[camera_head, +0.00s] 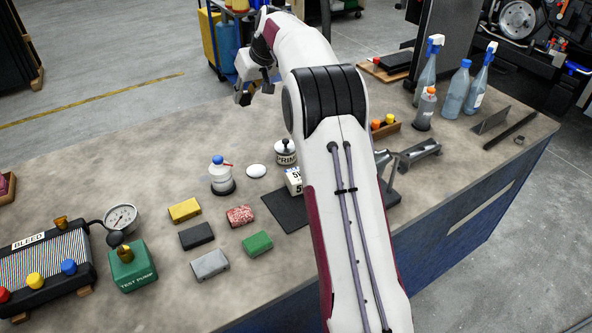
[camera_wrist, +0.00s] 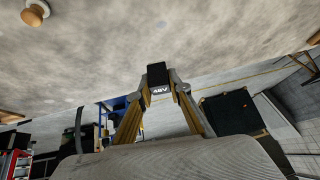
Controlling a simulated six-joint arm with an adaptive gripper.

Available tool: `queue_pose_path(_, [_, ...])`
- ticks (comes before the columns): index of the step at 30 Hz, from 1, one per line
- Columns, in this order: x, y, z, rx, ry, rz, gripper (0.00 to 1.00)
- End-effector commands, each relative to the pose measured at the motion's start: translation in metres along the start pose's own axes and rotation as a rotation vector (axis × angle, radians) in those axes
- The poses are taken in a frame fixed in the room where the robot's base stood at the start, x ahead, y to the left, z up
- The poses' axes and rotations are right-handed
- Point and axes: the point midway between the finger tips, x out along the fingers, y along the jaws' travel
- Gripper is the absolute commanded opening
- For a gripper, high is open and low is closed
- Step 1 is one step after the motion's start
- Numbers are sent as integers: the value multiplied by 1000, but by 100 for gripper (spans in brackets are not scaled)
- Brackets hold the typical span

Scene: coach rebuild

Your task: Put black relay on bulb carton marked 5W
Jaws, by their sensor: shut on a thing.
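My gripper (camera_wrist: 161,88) is shut on a small black relay (camera_wrist: 156,72) with a pale face marked 48V, seen in the wrist view. In the head view my gripper (camera_head: 248,92) is raised at the far side of the bench, and the relay cannot be made out there. A small white carton (camera_head: 292,184) with a partly visible mark starting with 5 stands mid-bench by a dark mat. My arm hides its right side, so the full marking cannot be read. The gripper is well beyond the carton and apart from it.
Several coloured blocks lie in front, including a green one (camera_head: 258,243). Spray bottles (camera_head: 427,75) stand at right.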

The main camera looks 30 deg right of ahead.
Motion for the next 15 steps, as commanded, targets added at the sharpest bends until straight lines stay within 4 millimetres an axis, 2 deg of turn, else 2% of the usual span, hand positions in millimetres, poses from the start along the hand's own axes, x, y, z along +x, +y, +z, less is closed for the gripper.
queue_pose_path(1, [-11, 0, 0, -1, 4, 4, 1])
queue_pose_path(8, [-49, 0, 9, 7, 3, 22, 1])
queue_pose_path(15, [-84, 4, 30, 46, -10, 52, 1])
